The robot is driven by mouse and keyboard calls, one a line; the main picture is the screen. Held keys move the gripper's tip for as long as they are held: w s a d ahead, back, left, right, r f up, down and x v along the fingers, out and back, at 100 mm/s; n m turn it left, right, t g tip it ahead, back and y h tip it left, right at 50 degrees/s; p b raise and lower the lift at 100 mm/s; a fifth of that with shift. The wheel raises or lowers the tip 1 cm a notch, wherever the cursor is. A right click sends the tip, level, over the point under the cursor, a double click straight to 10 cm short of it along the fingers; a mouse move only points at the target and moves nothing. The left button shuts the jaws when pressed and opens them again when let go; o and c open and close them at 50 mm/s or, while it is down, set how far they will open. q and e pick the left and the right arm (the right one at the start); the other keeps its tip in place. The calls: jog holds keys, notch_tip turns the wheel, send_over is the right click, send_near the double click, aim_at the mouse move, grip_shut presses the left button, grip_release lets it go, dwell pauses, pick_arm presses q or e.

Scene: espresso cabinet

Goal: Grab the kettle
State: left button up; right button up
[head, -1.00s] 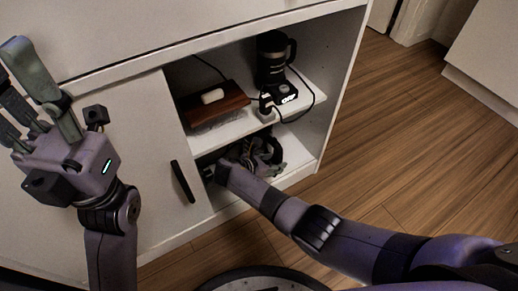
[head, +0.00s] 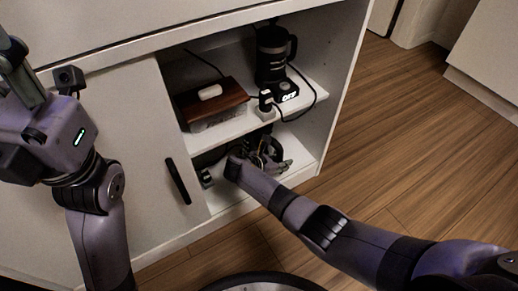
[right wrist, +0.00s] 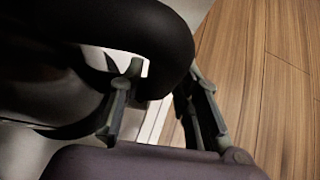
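The kettle, black with a thick curved handle, stands on the lower shelf; its handle (head: 276,147) partly shows in the head view. In the right wrist view the black handle (right wrist: 158,35) and rounded body fill the upper left. My right gripper (head: 268,162) reaches into the lower compartment beside it. In the right wrist view its fingers (right wrist: 160,105) are apart, one on each side of the handle's lower bend. Whether they touch it cannot be told. My left gripper (head: 14,65) is at the upper left, its fingers partly cut off by the picture edge.
A black jug (head: 271,54) stands on the upper shelf by a base with a lit "OFF" display (head: 288,92). A wood-topped box (head: 213,104) sits left of it. A cabinet door (head: 120,150) with a dark handle (head: 178,181) is left; wooden floor (head: 420,150) lies right.

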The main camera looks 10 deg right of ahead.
grip_shut()
dwell(0.6)
jog(key=shift+w+r, duration=0.15)
